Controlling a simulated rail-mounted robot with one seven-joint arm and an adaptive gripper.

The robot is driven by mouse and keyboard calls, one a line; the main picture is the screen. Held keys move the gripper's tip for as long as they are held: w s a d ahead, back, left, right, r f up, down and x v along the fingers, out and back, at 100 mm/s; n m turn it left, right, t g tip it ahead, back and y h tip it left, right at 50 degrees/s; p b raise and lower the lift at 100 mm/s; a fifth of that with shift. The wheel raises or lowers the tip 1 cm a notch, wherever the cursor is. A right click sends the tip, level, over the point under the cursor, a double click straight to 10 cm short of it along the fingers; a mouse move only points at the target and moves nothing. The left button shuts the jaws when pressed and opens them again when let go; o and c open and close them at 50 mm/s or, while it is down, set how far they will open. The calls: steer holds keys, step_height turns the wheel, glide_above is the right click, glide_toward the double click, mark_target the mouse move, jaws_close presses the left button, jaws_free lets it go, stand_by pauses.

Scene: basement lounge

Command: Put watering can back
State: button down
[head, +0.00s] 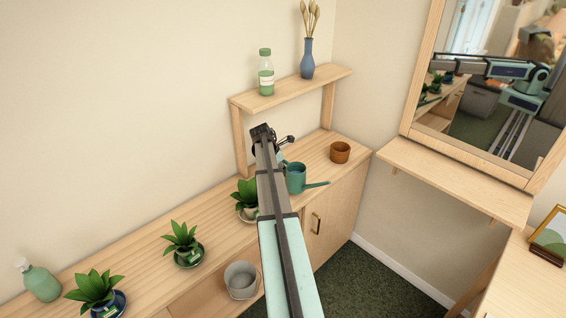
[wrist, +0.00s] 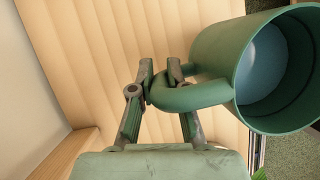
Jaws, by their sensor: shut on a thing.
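The green watering can (head: 296,178) shows in the head view by the front edge of the wooden sideboard top (head: 218,213), its spout pointing right. My gripper (wrist: 160,73) is shut on the can's looped handle (wrist: 190,96). In the head view my arm hides most of the gripper and the handle. I cannot tell whether the can touches the sideboard or hangs just above it.
An orange-brown pot (head: 340,152) stands right of the can. A potted plant (head: 247,194) is close on its left, with another plant (head: 181,238) further left. A raised shelf (head: 292,92) holds a green bottle (head: 266,75) and a blue vase (head: 307,62). A grey bucket (head: 241,280) sits lower, in front.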

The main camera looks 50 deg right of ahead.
steer(key=w+d, duration=0.1)
steer(key=d, duration=0.1)
steer(key=w+d+p, duration=0.1)
steer(key=w+d, duration=0.1)
steer(key=w+d+p, duration=0.1)
steer(key=d, duration=0.1)
steer(key=shift+w, duration=0.35)
steer(key=shift+f+p, duration=1.05)
steer(key=shift+f, duration=0.7)
steer(key=c, duration=1.2)
jaws_free()
steer(key=shift+f, duration=0.1)
steer(key=shift+o, duration=0.2)
steer(key=b+v, duration=0.1)
steer(key=v, duration=0.1)
steer(key=a+b+v, duration=0.1)
steer(key=b+v, duration=0.1)
steer(key=v, duration=0.1)
steer(key=shift+w+a, duration=0.1)
steer(key=w+a+b, duration=0.3)
steer(key=a, duration=0.7)
steer(key=shift+w, duration=0.4)
steer(key=shift+a, duration=0.15)
